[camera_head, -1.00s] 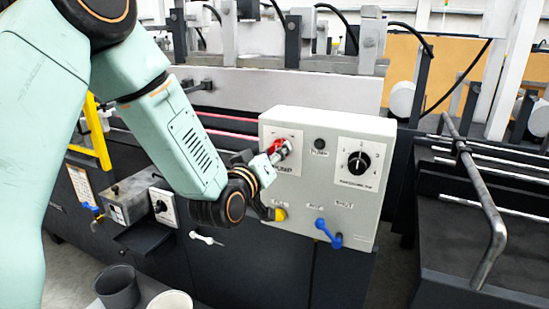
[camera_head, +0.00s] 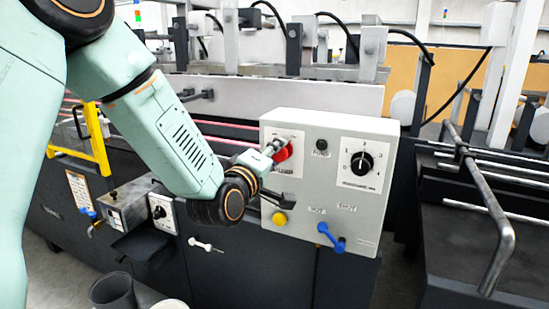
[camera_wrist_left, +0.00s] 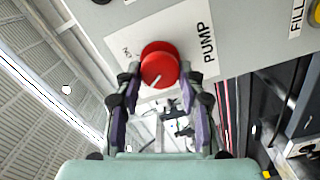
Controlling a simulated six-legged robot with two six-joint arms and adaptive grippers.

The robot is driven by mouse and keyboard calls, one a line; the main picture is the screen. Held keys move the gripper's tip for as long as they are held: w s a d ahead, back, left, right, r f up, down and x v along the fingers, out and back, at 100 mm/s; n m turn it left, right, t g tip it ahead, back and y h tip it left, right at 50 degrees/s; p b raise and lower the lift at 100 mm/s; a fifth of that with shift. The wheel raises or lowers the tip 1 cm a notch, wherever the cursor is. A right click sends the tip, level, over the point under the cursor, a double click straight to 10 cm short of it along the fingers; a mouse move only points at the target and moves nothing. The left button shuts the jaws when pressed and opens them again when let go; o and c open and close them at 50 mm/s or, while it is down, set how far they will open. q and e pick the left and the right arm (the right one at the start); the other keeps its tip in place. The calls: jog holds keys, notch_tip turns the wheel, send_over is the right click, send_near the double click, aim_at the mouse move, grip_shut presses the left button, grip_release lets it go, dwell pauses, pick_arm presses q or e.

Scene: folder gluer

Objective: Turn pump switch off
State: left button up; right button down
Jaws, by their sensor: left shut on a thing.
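The pump switch is a red knob (camera_head: 284,152) on a white plate at the upper left of the grey control box (camera_head: 311,205). In the left wrist view the red knob (camera_wrist_left: 159,66) sits beside the label "PUMP", and a pale pointer line shows on its face. My left gripper (camera_wrist_left: 160,85) has one finger on each side of the knob and is shut on it. In the head view my left gripper (camera_head: 274,148) reaches the knob from the left and hides part of it. My right gripper is not in view.
The box also carries a black rotary dial (camera_head: 361,163), a dark round button (camera_head: 321,145), a yellow knob (camera_head: 279,218) and a blue lever (camera_head: 330,236). A metal rail (camera_head: 487,205) stands to the right. A grey cup (camera_head: 113,291) is at the lower left.

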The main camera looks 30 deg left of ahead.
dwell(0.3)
pick_arm(q)
jog(key=o, duration=1.1)
jog(key=shift+o, duration=0.2)
jog(key=shift+s, duration=0.1)
jog(key=s, duration=0.7)
jog(key=shift+s+d, duration=0.15)
jog(key=shift+d, duration=0.1)
